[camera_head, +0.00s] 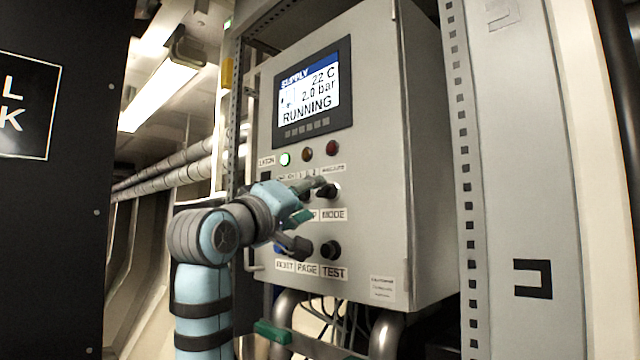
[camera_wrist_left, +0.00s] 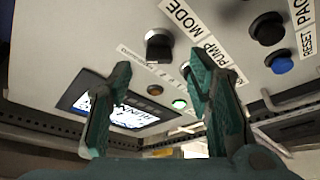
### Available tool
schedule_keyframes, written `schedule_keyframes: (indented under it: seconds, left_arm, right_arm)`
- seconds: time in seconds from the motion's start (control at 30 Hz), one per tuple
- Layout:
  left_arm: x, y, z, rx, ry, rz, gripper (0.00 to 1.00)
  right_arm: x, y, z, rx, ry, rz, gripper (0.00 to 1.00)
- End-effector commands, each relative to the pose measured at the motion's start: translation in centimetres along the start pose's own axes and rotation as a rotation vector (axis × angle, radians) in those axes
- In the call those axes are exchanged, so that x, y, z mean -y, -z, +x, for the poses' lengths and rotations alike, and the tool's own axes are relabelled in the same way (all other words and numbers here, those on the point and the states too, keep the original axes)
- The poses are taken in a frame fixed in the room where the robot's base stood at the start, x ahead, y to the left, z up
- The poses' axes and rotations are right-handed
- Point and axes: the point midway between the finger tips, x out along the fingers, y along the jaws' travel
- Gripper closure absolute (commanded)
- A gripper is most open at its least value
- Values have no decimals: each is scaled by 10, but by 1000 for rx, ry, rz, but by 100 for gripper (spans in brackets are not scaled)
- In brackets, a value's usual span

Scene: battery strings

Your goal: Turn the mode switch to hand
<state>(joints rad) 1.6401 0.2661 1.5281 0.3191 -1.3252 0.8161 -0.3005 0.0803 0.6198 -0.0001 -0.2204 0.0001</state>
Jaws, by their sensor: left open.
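The mode switch (camera_head: 329,190) is a black knob above the MODE label on the grey control box; my fingers partly cover the area to its left. It also shows in the left wrist view as a dark knob (camera_wrist_left: 159,47) beside the MODE label. Its pointing direction is hard to tell. My left gripper (camera_head: 312,200) is open at the box front, close to the switch. In the left wrist view its two green fingers (camera_wrist_left: 160,63) stand apart, with the knob appearing between and just beyond their tips; contact cannot be told. My right gripper is not in view.
The control box (camera_head: 410,150) has a lit screen (camera_head: 308,95) reading RUNNING, with a lit green lamp (camera_head: 285,159) below. The black TEST button (camera_head: 330,250) sits under the switch. A blue button (camera_wrist_left: 282,65) is near the RESET label. A perforated post (camera_head: 465,200) stands to the right.

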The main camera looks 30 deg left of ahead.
Motion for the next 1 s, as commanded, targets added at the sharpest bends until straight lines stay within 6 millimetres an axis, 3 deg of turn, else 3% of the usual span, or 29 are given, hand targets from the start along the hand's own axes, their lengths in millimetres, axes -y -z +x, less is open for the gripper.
schedule_keyframes:
  seconds: [0.1, 0.23, 0.6, 0.9, 1.0]
  left_arm:
    - [-3, 2, 28, 3, 2, -1, 53]
    - [-2, 2, 46, 2, 1, -1, 53]
    - [0, 0, 54, 0, 0, 2, 53]
    - [0, 0, 54, 0, 0, 1, 100]
    - [0, 0, 54, 0, 1, 0, 100]
  right_arm:
    - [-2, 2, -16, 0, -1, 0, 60]
    - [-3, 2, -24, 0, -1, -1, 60]
    - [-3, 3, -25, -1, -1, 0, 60]
    - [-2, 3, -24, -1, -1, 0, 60]
    - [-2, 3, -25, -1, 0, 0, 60]
